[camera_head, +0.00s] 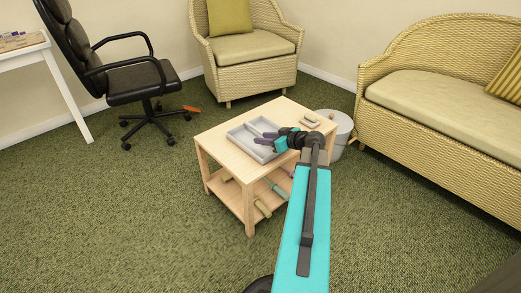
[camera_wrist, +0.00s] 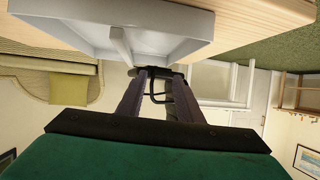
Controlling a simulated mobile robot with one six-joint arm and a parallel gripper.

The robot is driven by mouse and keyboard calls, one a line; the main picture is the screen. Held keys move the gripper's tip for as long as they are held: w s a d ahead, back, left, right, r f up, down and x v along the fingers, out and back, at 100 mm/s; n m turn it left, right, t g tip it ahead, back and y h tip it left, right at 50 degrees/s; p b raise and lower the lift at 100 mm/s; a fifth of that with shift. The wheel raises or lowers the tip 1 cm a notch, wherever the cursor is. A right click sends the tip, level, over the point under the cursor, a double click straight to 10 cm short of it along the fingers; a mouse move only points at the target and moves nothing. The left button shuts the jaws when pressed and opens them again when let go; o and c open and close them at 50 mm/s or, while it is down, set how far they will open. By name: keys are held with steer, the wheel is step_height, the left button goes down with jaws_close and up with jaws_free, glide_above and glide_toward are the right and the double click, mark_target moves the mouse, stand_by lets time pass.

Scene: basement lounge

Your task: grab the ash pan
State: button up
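A shallow pale grey tray (camera_head: 238,143) with raised walls and an inner bar lies on the small wooden table. It is the most pan-like thing in view, but I cannot tell for sure that it is the ash pan. It also shows large at the top of the wrist view (camera_wrist: 70,38), which is upside down. My gripper (camera_head: 266,137) is at the tray's right side, with its two dark purple fingers apart. In the wrist view my gripper (camera_wrist: 158,74) points at the tray's rim, nothing visibly held; I cannot tell whether the fingertips touch it.
The wooden table (camera_head: 215,143) carries a small pale item (camera_head: 311,121) at its right and several tools on its lower shelf. A grey bucket (camera_head: 341,131) stands behind right. An office chair (camera_head: 145,82), wicker armchair (camera_head: 252,70) and wicker sofa (camera_head: 440,105) surround it. Carpet in front is clear.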

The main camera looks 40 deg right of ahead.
steer(key=shift+m+h, duration=0.5)
steer(key=shift+h, duration=0.3)
steer(key=s+d+b, duration=0.1)
steer(key=s+d, duration=0.1)
steer(key=d, duration=0.1)
steer(key=s+d+b, duration=0.1)
steer(key=s+d, duration=0.2)
steer(key=shift+f, duration=0.1)
steer(key=shift+w, duration=0.1)
steer(key=shift+b+x, duration=1.25)
steer(key=shift+x, duration=3.05)
steer(key=shift+a, duration=0.1)
steer(key=shift+b+x, duration=0.55)
steer(key=shift+x, duration=0.25)
steer(key=shift+a+b+x, duration=0.1)
steer(key=shift+b+x, duration=0.3)
steer(key=shift+x, duration=0.5)
steer(key=shift+a+b+x, duration=0.15)
steer(key=shift+b+x, duration=0.25)
steer(key=shift+x, duration=0.45)
